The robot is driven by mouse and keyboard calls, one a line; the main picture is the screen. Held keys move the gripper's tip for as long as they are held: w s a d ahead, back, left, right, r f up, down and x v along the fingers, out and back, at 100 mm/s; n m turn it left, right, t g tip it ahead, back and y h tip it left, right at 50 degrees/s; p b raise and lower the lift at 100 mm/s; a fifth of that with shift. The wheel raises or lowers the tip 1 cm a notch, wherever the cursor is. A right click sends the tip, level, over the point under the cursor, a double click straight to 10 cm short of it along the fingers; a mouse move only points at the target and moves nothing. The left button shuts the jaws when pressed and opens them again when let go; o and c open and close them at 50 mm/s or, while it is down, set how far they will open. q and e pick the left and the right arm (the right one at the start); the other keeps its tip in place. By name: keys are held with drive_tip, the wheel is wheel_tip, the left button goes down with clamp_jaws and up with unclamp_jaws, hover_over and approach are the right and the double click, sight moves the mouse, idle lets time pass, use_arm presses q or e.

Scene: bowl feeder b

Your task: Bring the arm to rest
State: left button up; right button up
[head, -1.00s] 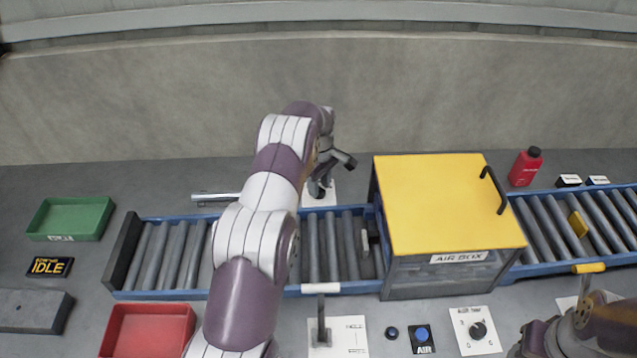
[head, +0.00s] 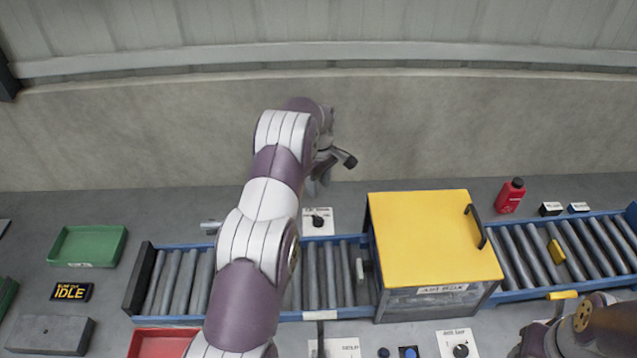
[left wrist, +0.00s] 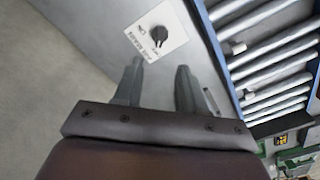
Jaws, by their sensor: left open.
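My left arm (head: 262,225) reaches up across the middle of the head view. Its gripper (head: 335,168) is held above the back of the bench, seen against the concrete wall. In the left wrist view the two fingers of this gripper (left wrist: 158,78) stand apart with nothing between them. A white plate with a black knob (head: 318,221) lies below and apart from the gripper; it also shows beyond the fingers in the left wrist view (left wrist: 160,36). Part of my right arm (head: 600,328) shows at the lower right; its gripper is not visible.
The roller conveyor (head: 172,282) runs under my left arm to a yellow-topped air box (head: 430,230). A red bottle (head: 510,196) stands at back right.

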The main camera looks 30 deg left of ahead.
idle(0.4)
use_arm(q)
drive_tip(key=s+d+r+m+b, duration=0.1)
drive_tip(key=s+d+r+m, duration=0.1)
drive_tip(key=s+d+m, duration=0.3)
drive_tip(key=s+d+r+m+t+b, duration=0.1)
drive_tip(key=s+d+r+m, duration=0.2)
drive_tip(key=s, duration=1)
drive_tip(key=s+d+r+m+b, duration=0.1)
drive_tip(key=s+d+r+m, duration=0.2)
drive_tip(key=s+d+m, duration=0.4)
drive_tip(key=s+d, duration=0.1)
drive_tip(key=s, duration=0.1)
drive_tip(key=shift+s+d+m, duration=0.3)
drive_tip(key=shift+s+d, duration=0.05)
drive_tip(key=shift+d, duration=0.05)
drive_tip(key=shift+s, duration=0.1)
drive_tip(key=shift+c, duration=0.2)
